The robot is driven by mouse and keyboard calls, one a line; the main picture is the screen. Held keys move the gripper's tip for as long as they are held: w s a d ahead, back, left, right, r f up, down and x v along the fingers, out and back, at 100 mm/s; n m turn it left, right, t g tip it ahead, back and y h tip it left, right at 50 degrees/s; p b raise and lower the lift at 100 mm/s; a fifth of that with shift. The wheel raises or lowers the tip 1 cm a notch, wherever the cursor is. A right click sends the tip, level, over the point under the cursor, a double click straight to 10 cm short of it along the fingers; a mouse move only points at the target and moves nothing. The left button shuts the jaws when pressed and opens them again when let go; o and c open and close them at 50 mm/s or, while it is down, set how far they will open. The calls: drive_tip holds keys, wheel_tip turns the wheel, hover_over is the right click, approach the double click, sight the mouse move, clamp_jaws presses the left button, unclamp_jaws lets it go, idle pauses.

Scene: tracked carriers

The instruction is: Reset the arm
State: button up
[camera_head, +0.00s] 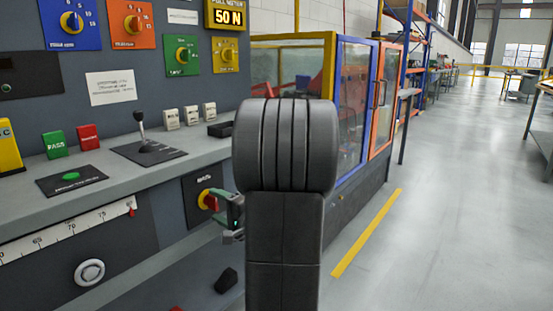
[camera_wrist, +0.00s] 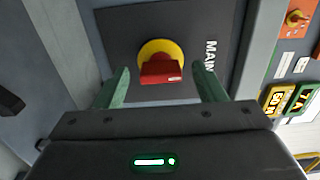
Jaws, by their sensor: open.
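My gripper (camera_wrist: 162,88) is open in the wrist view, with its two green fingers apart. Between and just beyond the fingertips is a red rotary switch (camera_wrist: 161,71) on a yellow round base, on a dark plate lettered "MAIN". No contact between fingers and switch can be made out. In the head view my gripper (camera_head: 228,204) shows at the left of my dark arm, right beside the red and yellow switch (camera_head: 207,200) on the panel's lower front. My arm (camera_head: 285,200) stands upright in the middle of the view and hides part of the panel.
The grey console shelf (camera_head: 110,180) juts out above the switch and carries a lever (camera_head: 141,130), a green block (camera_head: 54,144) and a red block (camera_head: 88,138). A glazed machine enclosure (camera_head: 355,95) stands behind. The floor at right is open, with a yellow line (camera_head: 367,232).

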drive_tip(key=shift+w+a, duration=0.2)
drive_tip(key=shift+a, duration=0.1)
